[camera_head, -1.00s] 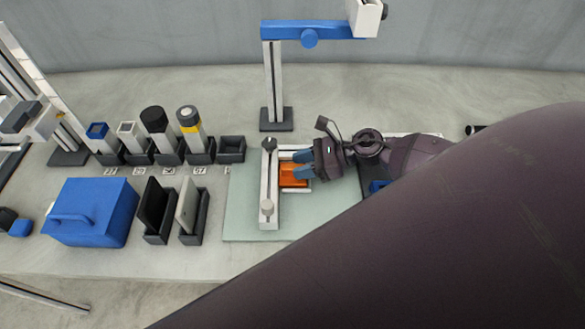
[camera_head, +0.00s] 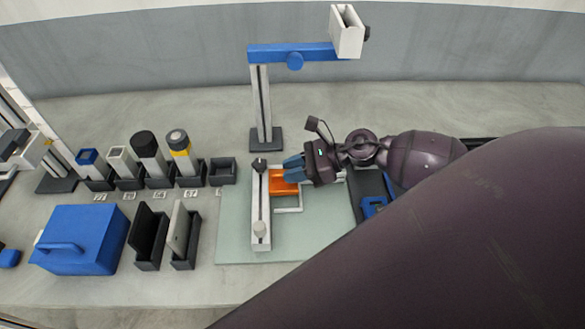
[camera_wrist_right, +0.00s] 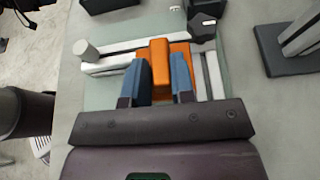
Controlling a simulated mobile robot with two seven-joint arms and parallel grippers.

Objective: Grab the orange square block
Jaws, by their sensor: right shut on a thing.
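The fingers hide part of the block in the head view. My left gripper is not in view.
A blue box (camera_head: 80,240) with a handle and black holders (camera_head: 150,240) stand at left. Several bottles in black stands line up behind them. A stand with a blue arm (camera_head: 300,50) rises behind the mat. A small blue item (camera_head: 372,206) lies right of the mat.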

